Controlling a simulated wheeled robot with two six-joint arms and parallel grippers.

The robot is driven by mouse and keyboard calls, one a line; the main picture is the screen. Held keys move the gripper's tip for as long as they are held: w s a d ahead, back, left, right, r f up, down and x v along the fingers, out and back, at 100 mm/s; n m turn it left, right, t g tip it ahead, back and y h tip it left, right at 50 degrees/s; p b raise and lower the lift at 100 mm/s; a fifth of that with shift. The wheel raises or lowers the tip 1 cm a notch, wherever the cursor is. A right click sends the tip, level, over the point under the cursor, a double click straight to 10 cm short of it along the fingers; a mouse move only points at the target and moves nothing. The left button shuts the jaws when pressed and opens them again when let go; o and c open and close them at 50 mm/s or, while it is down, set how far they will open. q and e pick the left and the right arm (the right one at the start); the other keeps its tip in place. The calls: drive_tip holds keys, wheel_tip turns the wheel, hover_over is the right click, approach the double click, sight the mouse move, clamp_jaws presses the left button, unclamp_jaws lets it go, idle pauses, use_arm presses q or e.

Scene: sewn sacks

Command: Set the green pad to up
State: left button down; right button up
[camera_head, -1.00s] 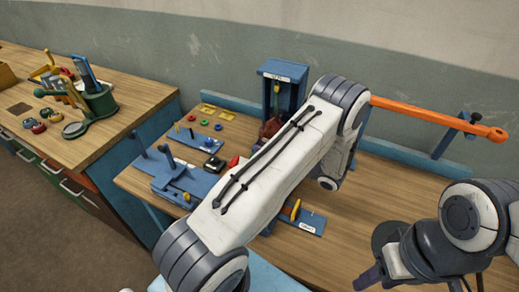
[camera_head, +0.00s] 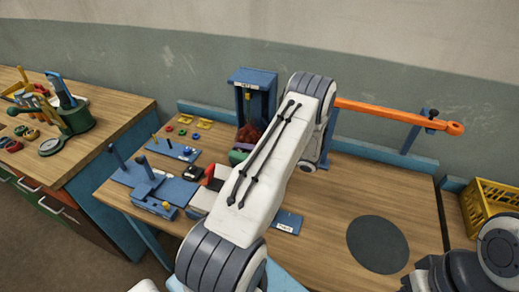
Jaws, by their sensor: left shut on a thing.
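A small green piece (camera_head: 237,157) shows beside the white link of my left arm, near the foot of the blue stand. I cannot tell whether it is the green pad or which way it is set. My left arm crosses the middle of the bench. Its elbow is high and its wrist hangs behind the link. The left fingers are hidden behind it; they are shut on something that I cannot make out. My right arm is at the lower right, with its gripper out of view.
A blue stand (camera_head: 252,95) holds a dark red lump (camera_head: 248,134). Blue fixtures (camera_head: 150,185) with posts stand at the left. An orange bar (camera_head: 400,114) crosses the back. A dark round mat (camera_head: 377,245) lies on clear bench at the right, near a yellow crate (camera_head: 490,205).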

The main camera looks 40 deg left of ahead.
use_arm(q)
drive_tip(key=shift+w, duration=0.15)
use_arm(e)
drive_tip(key=shift+d, duration=0.25)
use_arm(q)
drive_tip(key=c, duration=0.6)
unclamp_jaws()
drive_tip(key=shift+o, duration=0.2)
drive_tip(key=b+v, duration=0.3)
drive_tip(key=v, duration=0.7)
drive_tip(key=shift+d, duration=0.25)
use_arm(e)
drive_tip(key=shift+f, duration=1.75)
